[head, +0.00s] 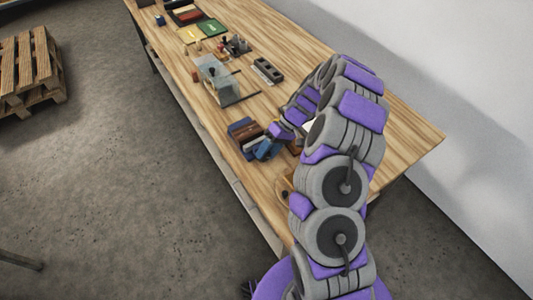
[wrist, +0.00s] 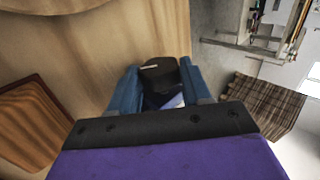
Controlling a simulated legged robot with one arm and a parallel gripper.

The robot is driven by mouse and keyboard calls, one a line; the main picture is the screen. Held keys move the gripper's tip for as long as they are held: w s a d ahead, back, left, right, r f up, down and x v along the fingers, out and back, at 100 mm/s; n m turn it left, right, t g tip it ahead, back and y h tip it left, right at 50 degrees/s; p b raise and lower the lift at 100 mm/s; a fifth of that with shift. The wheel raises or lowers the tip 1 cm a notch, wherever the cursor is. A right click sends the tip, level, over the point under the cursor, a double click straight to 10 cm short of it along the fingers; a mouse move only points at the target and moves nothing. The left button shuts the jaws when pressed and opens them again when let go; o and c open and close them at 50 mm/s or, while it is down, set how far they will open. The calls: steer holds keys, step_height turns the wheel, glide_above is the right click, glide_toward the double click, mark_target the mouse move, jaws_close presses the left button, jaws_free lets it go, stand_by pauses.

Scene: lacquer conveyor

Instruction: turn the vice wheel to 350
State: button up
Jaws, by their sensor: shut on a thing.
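My gripper (wrist: 158,68) reaches down over the workbench. In the wrist view its two blue fingers stand on either side of a dark part (wrist: 160,77) with a small pale mark on it, and they are shut on it. I cannot tell for sure whether this part belongs to the vice wheel. No wheel rim, scale or number is readable in either view. In the head view my arm hides part of the bench around the gripper, and a blue shape (head: 266,149) shows at its end beside dark and brown blocks (head: 247,136).
The wooden workbench (head: 405,140) carries a clear box (head: 213,72), a grey slotted block (head: 267,70), and green (head: 212,28) and yellow (head: 190,34) pieces farther back. A reddish-brown wooden piece (wrist: 30,115) lies at left in the wrist view. A pallet (head: 28,68) stands on the floor.

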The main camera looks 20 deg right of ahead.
steer(key=shift+d+f+y+b, duration=0.1)
steer(key=shift+f+y+b, duration=0.1)
steer(key=shift+y+b, duration=0.25)
steer(key=shift+y, duration=0.25)
steer(key=o, duration=1)
steer(key=shift+o, duration=0.2)
steer(key=shift+r, duration=0.1)
